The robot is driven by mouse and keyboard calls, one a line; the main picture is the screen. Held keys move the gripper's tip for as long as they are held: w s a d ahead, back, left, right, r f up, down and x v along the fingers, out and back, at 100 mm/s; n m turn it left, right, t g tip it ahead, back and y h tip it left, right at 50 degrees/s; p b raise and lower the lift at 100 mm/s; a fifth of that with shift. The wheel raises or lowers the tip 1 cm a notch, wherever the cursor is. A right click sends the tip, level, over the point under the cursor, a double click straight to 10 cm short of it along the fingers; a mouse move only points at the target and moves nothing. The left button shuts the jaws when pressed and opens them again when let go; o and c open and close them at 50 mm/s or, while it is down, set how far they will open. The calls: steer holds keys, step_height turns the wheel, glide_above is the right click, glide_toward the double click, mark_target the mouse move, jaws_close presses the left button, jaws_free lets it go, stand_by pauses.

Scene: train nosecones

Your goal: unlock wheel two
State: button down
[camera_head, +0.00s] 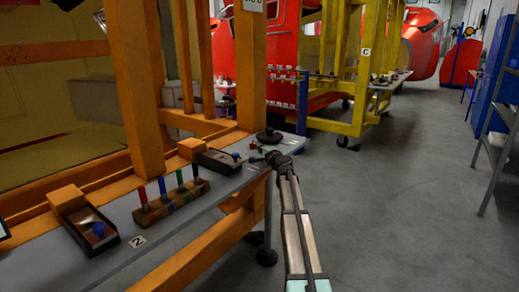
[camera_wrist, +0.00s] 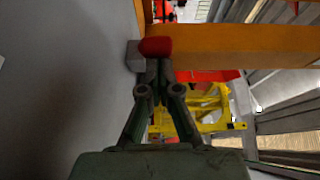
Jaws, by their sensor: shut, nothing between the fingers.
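In the wrist view my gripper (camera_wrist: 157,68) is shut and empty. A rounded red knob (camera_wrist: 155,46) sits right at the fingertips, with a grey block (camera_wrist: 134,55) beside it. I cannot tell whether the fingers touch the knob. A dark round disc (camera_head: 269,135) lies on the shelf just behind my gripper. No wheel is clearly marked two.
The grey shelf (camera_head: 118,215) carries a block with several coloured pegs (camera_head: 172,203), black trays (camera_head: 90,232) and a "2" label (camera_head: 137,241). An orange post (camera_head: 141,90) rises behind it. A yellow frame (camera_head: 343,125) stands beyond.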

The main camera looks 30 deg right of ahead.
steer(key=shift+a, duration=0.1)
steer(key=shift+s+d+b, duration=0.25)
steer(key=shift+d+b, duration=0.1)
steer(key=shift+d, duration=0.1)
steer(key=shift+s+d+f+b, duration=0.1)
steer(key=shift+s+d+b, duration=0.2)
steer(key=shift+d, duration=0.3)
steer(key=shift+s+d+b, duration=0.2)
steer(key=shift+s+d, duration=0.05)
steer(key=shift+d, duration=0.35)
steer(key=shift+s+a, duration=0.25)
steer(key=shift+s, duration=0.45)
steer(key=s+a, duration=0.6)
